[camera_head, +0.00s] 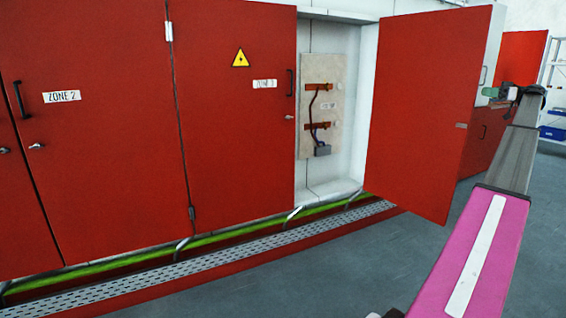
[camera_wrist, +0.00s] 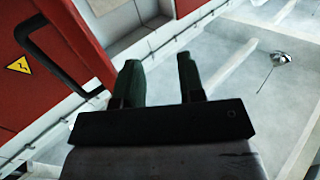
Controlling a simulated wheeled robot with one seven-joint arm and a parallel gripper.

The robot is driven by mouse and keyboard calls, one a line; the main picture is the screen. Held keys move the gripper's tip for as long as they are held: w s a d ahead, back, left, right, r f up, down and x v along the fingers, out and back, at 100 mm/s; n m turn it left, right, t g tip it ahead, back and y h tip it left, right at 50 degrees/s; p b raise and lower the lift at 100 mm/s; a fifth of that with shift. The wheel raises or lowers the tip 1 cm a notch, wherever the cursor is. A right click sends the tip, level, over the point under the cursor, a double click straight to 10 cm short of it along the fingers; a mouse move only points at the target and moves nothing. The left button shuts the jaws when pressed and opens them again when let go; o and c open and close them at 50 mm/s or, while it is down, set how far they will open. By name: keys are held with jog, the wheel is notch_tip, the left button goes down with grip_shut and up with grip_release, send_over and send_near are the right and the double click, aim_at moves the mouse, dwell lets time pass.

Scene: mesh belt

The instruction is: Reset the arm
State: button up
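My gripper (camera_wrist: 160,78) shows in the wrist view as two dark green fingers standing apart on a black bar, with nothing between them. It is open and empty. In the head view my arm reaches up along the right side, and my gripper (camera_head: 491,92) is at its far end, small, pointing left near the edge of the open red door (camera_head: 428,110). The finger gap is too small to tell there.
Red cabinets line the left, with closed doors marked ZONE 2 (camera_head: 62,97) and ZONE 3 (camera_head: 264,84). An open compartment (camera_head: 345,170) holds a panel with orange bars and a cable. A perforated tray (camera_head: 215,252) runs below. Grey floor (camera_head: 330,285) is clear in front.

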jog(key=w+a+f+m+g+h, duration=0.1)
jog(key=w+a+f+m+h, duration=0.15)
jog(key=a+f, duration=1)
jog(key=w+a+f+m+h, duration=0.1)
jog(key=w+a+f+m, duration=0.25)
jog(key=a+f, duration=0.85)
jog(key=s+a+f+m+g+h, duration=0.1)
jog(key=s+a+f+m, duration=0.15)
jog(key=a+f, duration=0.7)
jog(key=s+a+f+m+g+h, duration=0.1)
jog(key=s+a+f+g+h, duration=0.15)
jog(key=a+f, duration=0.7)
jog(key=s+a+f+m+h, duration=0.1)
jog(key=s+a+f, duration=0.3)
jog(key=a, duration=0.3)
jog(key=s+a+f+m+h, duration=0.1)
jog(key=s+a+f, duration=0.25)
jog(key=a, duration=0.35)
jog(key=s+a+f+h, duration=0.2)
jog(key=s+a+f, duration=0.2)
jog(key=s, duration=0.4)
jog(key=s+a+f+g+h, duration=0.1)
jog(key=s+a+f, duration=0.3)
jog(key=s, duration=0.5)
jog(key=s+a+f+m+g+h, duration=0.1)
jog(key=s+a+f+h, duration=0.3)
jog(key=s+a, duration=0.3)
jog(key=shift+s+a+f, duration=0.3)
jog(key=shift+s, duration=0.5)
jog(key=shift+g, duration=0.35)
